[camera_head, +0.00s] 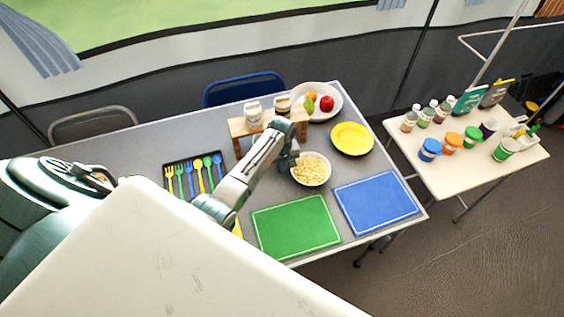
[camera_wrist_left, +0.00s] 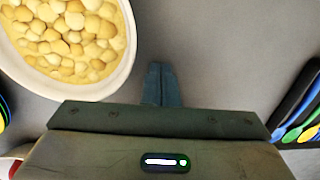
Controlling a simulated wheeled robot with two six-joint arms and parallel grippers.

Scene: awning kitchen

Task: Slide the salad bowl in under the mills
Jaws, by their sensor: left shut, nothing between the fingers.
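The salad bowl (camera_head: 312,185) is white and full of pale yellow chunks. It stands on the grey table in front of and to the right of a small wooden stand (camera_head: 237,128). Two mills, a left one (camera_head: 253,112) and a right one (camera_head: 283,104), stand on the stand. My left gripper (camera_head: 290,160) is shut and empty, low beside the bowl's left side. In the left wrist view, the shut fingers (camera_wrist_left: 160,78) are just right of the bowl's rim (camera_wrist_left: 98,90), with a narrow gap. My arm hides part of the stand and the space under it. My right gripper is not in view.
A yellow plate (camera_head: 352,139) and a fruit bowl (camera_head: 335,90) stand behind and right of the salad bowl. Green (camera_head: 296,226) and blue (camera_head: 376,203) mats lie in front. A dark cutlery tray (camera_head: 172,158) is at left. A side table (camera_head: 470,168) holds jars.

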